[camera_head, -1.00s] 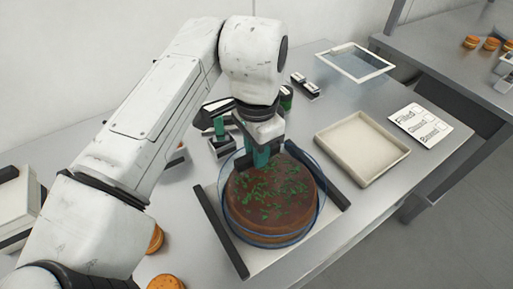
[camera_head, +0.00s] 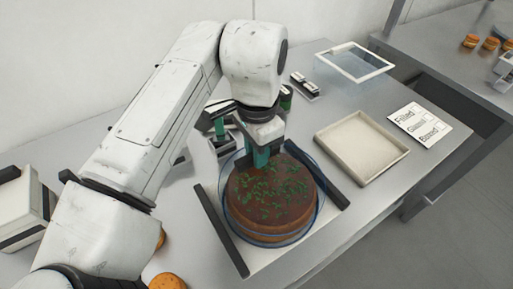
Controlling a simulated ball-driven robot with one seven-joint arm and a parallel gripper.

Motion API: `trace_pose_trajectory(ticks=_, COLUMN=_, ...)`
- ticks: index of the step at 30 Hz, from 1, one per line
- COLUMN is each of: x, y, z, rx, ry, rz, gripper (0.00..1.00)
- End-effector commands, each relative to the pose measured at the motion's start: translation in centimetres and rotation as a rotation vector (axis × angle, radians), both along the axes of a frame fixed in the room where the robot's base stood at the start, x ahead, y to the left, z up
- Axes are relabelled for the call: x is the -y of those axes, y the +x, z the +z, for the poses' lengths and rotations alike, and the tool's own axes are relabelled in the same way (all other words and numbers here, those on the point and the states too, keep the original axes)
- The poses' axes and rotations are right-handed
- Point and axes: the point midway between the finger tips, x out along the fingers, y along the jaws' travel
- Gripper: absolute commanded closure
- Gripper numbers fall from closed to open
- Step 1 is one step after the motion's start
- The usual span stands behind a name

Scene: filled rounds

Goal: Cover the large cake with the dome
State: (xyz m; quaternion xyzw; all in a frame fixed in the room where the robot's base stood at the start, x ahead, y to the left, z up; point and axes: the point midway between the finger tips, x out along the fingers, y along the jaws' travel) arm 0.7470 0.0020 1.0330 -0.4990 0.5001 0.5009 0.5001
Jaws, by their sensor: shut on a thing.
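The large cake (camera_head: 270,200) is round and brown with green flecks on top. It sits on a pale board with a dark bar along each side. The clear dome (camera_head: 318,208), with a bluish rim, is around the cake; its rim shows low around the cake's base. Whether the rim touches the board all round I cannot tell. My gripper (camera_head: 260,158) points down with green fingers at the cake's back edge, shut on the dome's top. The dome's handle is hidden by the fingers.
An empty beige tray (camera_head: 362,148) lies to the right, beside a printed card (camera_head: 420,124). A clear framed lid (camera_head: 355,61) is at the back. An orange round (camera_head: 168,281) lies at the front left, partly behind my arm. A white box (camera_head: 20,208) stands far left.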

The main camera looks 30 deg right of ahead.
Motion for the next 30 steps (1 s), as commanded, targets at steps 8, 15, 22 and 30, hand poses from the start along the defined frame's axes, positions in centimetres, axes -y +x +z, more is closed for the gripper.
trace_pose_trajectory(ticks=8, x=-0.01, y=0.01, z=-0.23, rx=0.000, ry=0.000, rz=0.001, gripper=0.76)
trace_pose_trajectory(ticks=15, x=-0.01, y=0.01, z=-0.24, rx=0.000, ry=0.000, rz=0.000, gripper=0.53)
trace_pose_trajectory(ticks=22, x=-0.01, y=0.01, z=-0.25, rx=0.000, ry=0.000, rz=0.000, gripper=0.47)
trace_pose_trajectory(ticks=30, x=-0.01, y=0.02, z=-0.24, rx=0.001, ry=0.000, rz=0.000, gripper=0.24)
